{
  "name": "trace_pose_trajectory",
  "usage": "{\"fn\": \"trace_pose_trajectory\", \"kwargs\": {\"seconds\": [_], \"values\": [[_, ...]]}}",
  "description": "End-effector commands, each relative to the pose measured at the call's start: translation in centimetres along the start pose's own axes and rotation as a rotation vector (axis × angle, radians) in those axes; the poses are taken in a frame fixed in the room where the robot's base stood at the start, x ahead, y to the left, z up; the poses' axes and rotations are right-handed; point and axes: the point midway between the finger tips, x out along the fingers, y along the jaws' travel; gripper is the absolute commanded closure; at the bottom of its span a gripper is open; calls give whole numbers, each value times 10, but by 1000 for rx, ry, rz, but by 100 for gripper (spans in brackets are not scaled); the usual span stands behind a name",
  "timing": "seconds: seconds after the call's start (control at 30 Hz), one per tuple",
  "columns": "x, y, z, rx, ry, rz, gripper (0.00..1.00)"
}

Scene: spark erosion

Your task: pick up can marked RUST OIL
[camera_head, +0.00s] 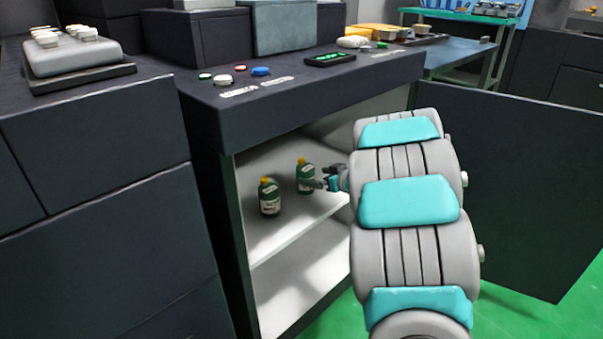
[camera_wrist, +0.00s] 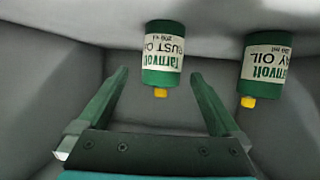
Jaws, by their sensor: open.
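In the wrist view, the can marked RUST OIL (camera_wrist: 163,50) is a green can with a white label and yellow cap, shown upside down. It lies ahead of the fingertips of my gripper (camera_wrist: 156,75), roughly midway between their lines. My gripper is open and empty. In the head view, my gripper (camera_head: 318,184) reaches into the open cabinet beside the farther can (camera_head: 305,172), which seems to be the same one. That can stands upright on the shelf (camera_head: 285,238).
A similar green can with a label ending "AY OIL" (camera_wrist: 266,58) stands to the right in the wrist view; it appears to be the nearer can (camera_head: 269,200) in the head view. The open cabinet door (camera_head: 510,180) is right of my arm. The counter (camera_head: 300,95) overhangs the shelf.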

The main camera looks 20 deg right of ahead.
Motion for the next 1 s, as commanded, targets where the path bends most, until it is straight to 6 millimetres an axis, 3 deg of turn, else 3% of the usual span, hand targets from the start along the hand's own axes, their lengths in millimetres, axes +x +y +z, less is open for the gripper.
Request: {"fn": "trace_pose_trajectory", "kwargs": {"seconds": [0.47, 0.73, 1.0], "values": [[39, -3, 2, 4, 1, -14, 0], [76, -4, 0, 4, 3, -16, 0], [79, -3, -1, 5, 2, -12, 1]]}}
